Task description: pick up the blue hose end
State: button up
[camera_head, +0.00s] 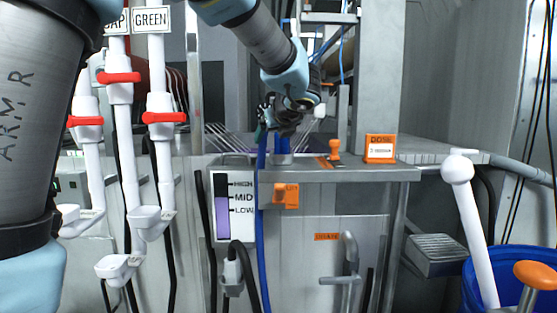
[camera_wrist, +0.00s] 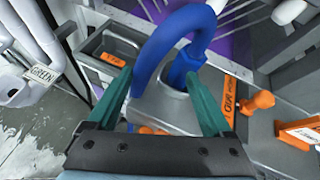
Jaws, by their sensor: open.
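The blue hose (camera_head: 263,210) hangs down the front of the grey machine in the head view. In the wrist view the hose (camera_wrist: 160,42) rises between my fingers, arches over and comes down at a wider blue collar (camera_wrist: 186,66) near the right fingertip. My gripper (camera_head: 270,118) points down above the machine's front ledge, right at the top of the hose. Its two teal fingers (camera_wrist: 158,74) are apart, one on each side of the hose. I cannot tell whether either finger touches it. The hose end is partly hidden by my gripper in the head view.
An orange knob (camera_head: 335,148) and an orange dose box (camera_head: 380,148) stand right of my gripper on the ledge. White pipes with red handles (camera_head: 164,117) are at left. A blue bucket (camera_head: 515,275) stands at lower right.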

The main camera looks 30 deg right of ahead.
aim_at(281, 146)
jog(key=w+d+m, duration=0.2)
jog(key=d, duration=0.1)
jog(key=w+d+t+h, duration=0.1)
jog(key=d, duration=0.1)
jog(key=shift+w+d+f+m+b, duration=0.1)
jog(key=shift+w+d+m+b, duration=0.1)
jog(key=shift+w+m+b, duration=0.2)
jog(key=shift+p+x, duration=0.45)
jog(key=shift+x, duration=2.35)
jog(key=shift+a+f, duration=0.1)
grip_shut()
